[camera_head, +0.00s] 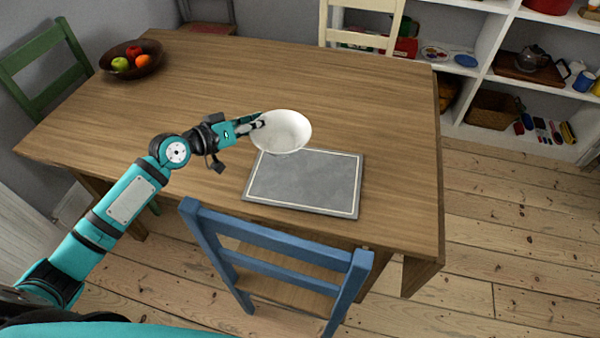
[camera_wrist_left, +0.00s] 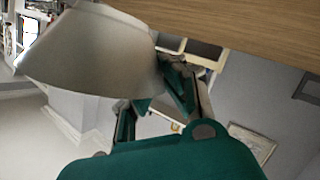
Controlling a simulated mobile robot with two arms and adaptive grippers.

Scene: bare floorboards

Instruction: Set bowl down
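A white bowl (camera_head: 284,132) is at the tip of my left gripper (camera_head: 258,124) in the head view, over the back edge of a grey placemat (camera_head: 304,182) with a pale border line. My left gripper is shut on the bowl's left rim. The left wrist view shows the bowl (camera_wrist_left: 88,55) large at upper left, beside the gripper fingers (camera_wrist_left: 158,98). The bowl looks held above the wooden table (camera_head: 400,130); the gap below it is hard to judge. My right gripper is in neither view.
A dark fruit bowl (camera_head: 152,66) with several fruits stands at the table's far left. A blue chair (camera_head: 270,240) is at the front edge, a green chair (camera_head: 45,65) at the left, and a cream chair (camera_head: 360,38) behind. The tabletop around the placemat is clear.

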